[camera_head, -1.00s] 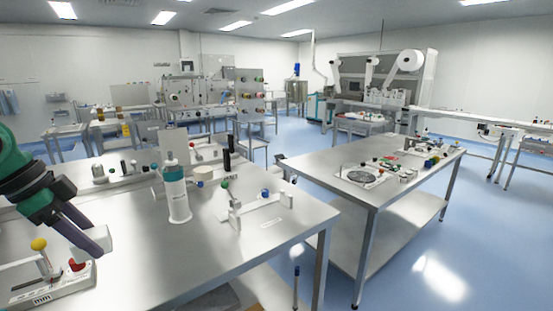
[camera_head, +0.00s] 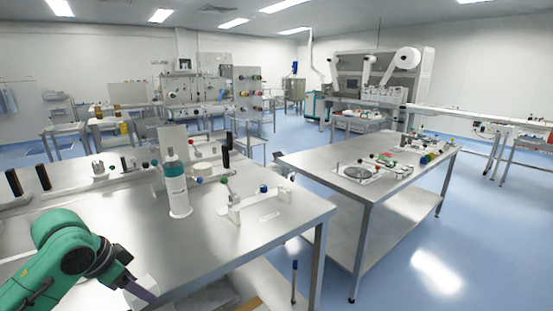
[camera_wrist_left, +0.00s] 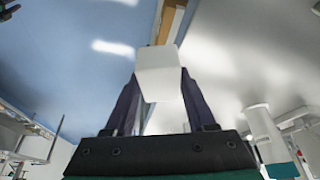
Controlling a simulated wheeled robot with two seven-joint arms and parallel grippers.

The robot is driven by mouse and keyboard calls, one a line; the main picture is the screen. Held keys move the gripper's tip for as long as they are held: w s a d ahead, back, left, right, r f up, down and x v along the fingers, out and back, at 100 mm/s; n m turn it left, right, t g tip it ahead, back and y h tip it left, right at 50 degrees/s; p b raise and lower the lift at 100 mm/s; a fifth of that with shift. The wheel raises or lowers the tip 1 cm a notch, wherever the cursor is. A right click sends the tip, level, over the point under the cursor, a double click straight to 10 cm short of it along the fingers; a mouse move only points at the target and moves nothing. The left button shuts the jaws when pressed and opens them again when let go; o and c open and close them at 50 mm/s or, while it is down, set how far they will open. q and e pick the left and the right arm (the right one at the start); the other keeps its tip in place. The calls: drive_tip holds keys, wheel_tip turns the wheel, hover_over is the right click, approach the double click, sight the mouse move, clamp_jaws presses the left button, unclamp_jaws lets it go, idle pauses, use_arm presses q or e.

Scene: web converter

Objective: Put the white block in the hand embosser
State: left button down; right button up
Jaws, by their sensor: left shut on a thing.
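My left gripper (camera_head: 142,292) is at the lower left of the head view, over the front part of the near steel table. In the left wrist view the white block (camera_wrist_left: 162,72) sits between the two dark fingers, which are shut on it. The block (camera_head: 146,283) also shows, partly, in the head view. A white device with a green-knobbed lever (camera_head: 233,206) stands on the near table, to the right of and beyond the gripper. I cannot tell whether it is the hand embosser. My right gripper is not in view.
A teal-and-white bottle (camera_head: 176,188) stands on the near table (camera_head: 110,215), with small items behind it. The tabletop between gripper and bottle is clear. A second steel table (camera_head: 325,170) with small parts stands to the right, across a gap.

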use_arm(q)
drive_tip(key=s+d+f+n+y, duration=0.2)
drive_tip(key=s+d+f+n, duration=0.5)
drive_tip(key=s+d+f, duration=0.3)
wheel_tip(320, 180, down, 4)
drive_tip(key=shift+d+r+t+y, duration=0.1)
drive_tip(key=shift+d+t+y, duration=0.25)
drive_tip(key=shift+d, duration=0.85)
drive_tip(key=shift+s+a, duration=0.1)
